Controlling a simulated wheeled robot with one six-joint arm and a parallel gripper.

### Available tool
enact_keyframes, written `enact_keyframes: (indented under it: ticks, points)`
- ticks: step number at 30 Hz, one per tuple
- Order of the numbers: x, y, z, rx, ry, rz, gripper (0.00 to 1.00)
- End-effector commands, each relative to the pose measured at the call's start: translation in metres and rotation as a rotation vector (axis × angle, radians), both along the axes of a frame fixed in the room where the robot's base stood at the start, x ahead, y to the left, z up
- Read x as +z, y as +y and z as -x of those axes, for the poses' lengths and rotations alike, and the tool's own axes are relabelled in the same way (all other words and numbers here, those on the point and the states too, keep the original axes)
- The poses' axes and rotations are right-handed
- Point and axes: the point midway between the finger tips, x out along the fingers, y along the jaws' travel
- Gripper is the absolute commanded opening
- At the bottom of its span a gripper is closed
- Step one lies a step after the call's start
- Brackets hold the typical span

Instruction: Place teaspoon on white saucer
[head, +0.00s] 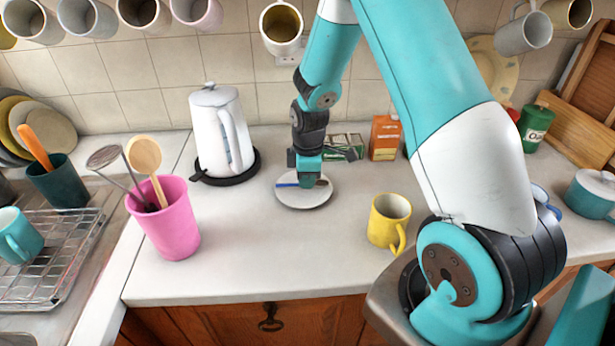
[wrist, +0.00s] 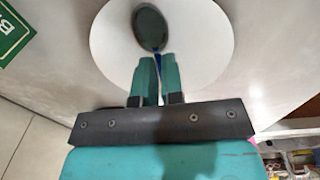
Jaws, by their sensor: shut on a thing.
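The white saucer (head: 304,201) lies on the worktop in front of the kettle, and it fills much of the wrist view (wrist: 212,55). My gripper (head: 307,180) points down over the saucer. In the wrist view its fingers (wrist: 157,72) are shut on the teaspoon, which has a dark oval bowl (wrist: 150,29) and a blue handle. The teaspoon's blue handle (head: 286,184) shows left of the fingers in the head view. The spoon lies over the saucer; I cannot tell whether it touches it. The fingers hide its middle.
A white kettle (head: 214,132) stands behind left. A green box (head: 345,147) and an orange box (head: 385,138) stand behind right. A yellow mug (head: 389,220) is at front right, and a pink utensil pot (head: 168,222) at left. The worktop in front of the saucer is clear.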

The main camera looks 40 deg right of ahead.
Motion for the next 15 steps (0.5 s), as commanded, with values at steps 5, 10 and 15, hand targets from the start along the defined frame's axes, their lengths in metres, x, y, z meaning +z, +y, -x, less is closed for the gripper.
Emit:
enact_keyframes:
  ticks: [5, 10, 15]
  points:
    - [-0.003, 0.0, 0.0, -0.001, 0.0, 0.0, 0.0]
    - [-0.008, 0.0, 0.0, -0.001, 0.0, 0.0, 0.0]
    - [-0.009, -0.001, 0.0, -0.001, 0.0, 0.0, 0.29]
